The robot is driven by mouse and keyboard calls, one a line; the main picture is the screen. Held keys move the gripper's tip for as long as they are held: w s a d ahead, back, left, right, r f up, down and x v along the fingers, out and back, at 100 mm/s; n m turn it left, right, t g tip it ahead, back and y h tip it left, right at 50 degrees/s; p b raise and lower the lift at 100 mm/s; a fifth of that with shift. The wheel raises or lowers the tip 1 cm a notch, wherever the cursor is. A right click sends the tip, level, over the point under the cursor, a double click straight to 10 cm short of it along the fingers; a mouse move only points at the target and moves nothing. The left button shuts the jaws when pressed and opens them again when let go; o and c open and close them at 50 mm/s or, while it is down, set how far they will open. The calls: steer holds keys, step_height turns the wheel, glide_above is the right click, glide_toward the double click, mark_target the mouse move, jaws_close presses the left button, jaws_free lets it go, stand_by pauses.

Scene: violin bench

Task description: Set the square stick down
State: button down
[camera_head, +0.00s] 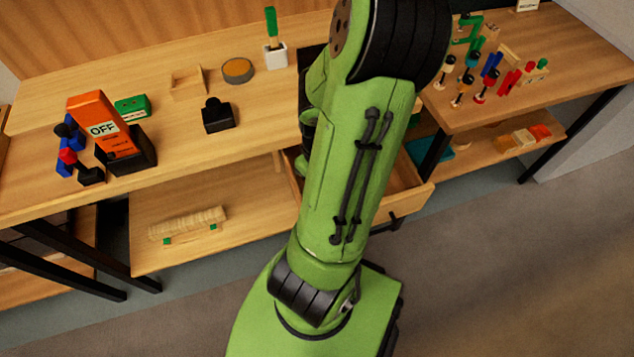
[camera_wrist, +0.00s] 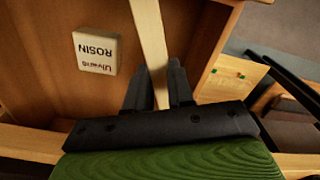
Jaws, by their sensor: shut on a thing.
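The square stick (camera_wrist: 150,35) is a pale, straight wooden bar in the wrist view. It runs from the top edge down between the two dark fingers of my gripper (camera_wrist: 160,72), which is shut on it. The stick and fingers appear over an open wooden drawer, with the drawer floor behind them. I cannot tell how high the stick is above it. The far end of the stick is cut off by the picture edge. In the head view my green arm hides the gripper and the stick.
A cream ROSIN box (camera_wrist: 95,52) lies in the drawer, left of the stick. The open drawer (camera_head: 408,190) partly shows beside my arm in the head view. On the bench (camera_head: 190,160) stand an orange OFF box (camera_head: 98,118), a black holder (camera_head: 218,115) and a round tin (camera_head: 238,70).

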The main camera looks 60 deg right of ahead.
step_height(320, 180, down, 5)
steer(key=shift+r+b, duration=0.15)
steer(key=shift+b, duration=0.65)
steer(key=shift+w+d+f, duration=0.2)
steer(key=shift+w, duration=0.05)
steer(key=shift+w+d+b, duration=0.5)
steer(key=shift+w+d, duration=0.7)
steer(key=shift+w, duration=0.05)
steer(key=shift+f+b, duration=0.45)
steer(key=shift+f, duration=0.1)
steer(key=shift+r, duration=0.1)
steer(key=c, duration=1)
jaws_free()
